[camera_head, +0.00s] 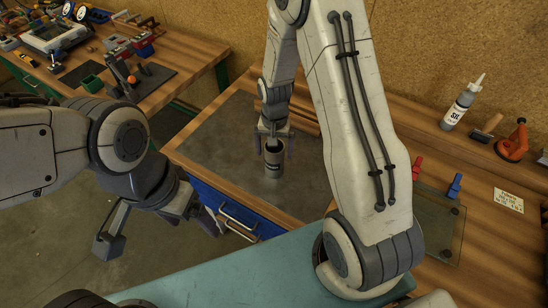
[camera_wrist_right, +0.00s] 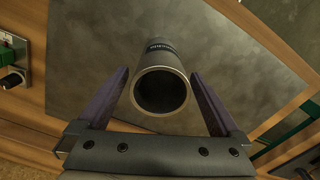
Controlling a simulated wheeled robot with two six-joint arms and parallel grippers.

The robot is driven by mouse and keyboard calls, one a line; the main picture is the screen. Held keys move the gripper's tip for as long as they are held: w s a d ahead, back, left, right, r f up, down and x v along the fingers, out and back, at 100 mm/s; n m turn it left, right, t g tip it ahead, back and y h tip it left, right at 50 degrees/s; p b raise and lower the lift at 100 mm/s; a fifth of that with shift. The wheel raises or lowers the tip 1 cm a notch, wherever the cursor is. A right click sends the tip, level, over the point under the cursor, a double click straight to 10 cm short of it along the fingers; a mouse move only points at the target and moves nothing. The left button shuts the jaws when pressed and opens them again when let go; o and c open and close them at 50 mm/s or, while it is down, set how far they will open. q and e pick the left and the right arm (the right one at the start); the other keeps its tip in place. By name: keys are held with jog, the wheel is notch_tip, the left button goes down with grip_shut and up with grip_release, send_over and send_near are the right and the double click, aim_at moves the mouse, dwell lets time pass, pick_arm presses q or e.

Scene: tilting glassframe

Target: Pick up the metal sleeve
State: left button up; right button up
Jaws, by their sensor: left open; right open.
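The metal sleeve (camera_head: 273,161) is a grey hollow cylinder standing upright on a dark mat (camera_head: 225,150) on the wooden bench. In the right wrist view the sleeve (camera_wrist_right: 160,85) shows its dark open bore, between the two fingers. My right gripper (camera_head: 273,143) is at the sleeve's top with a finger on either side. It is open, and in the right wrist view gaps show between the fingers (camera_wrist_right: 162,100) and the sleeve. My left gripper (camera_head: 150,235) is low at the left, in front of the bench and away from the sleeve; it is empty.
A cluttered second bench (camera_head: 170,62) stands at back left. Blue drawers (camera_head: 240,217) are below the front edge.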

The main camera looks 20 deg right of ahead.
jog(key=shift+f, duration=1)
jog(key=c, duration=1.3)
jog(key=shift+c, duration=0.5)
jog(key=shift+r, duration=0.15)
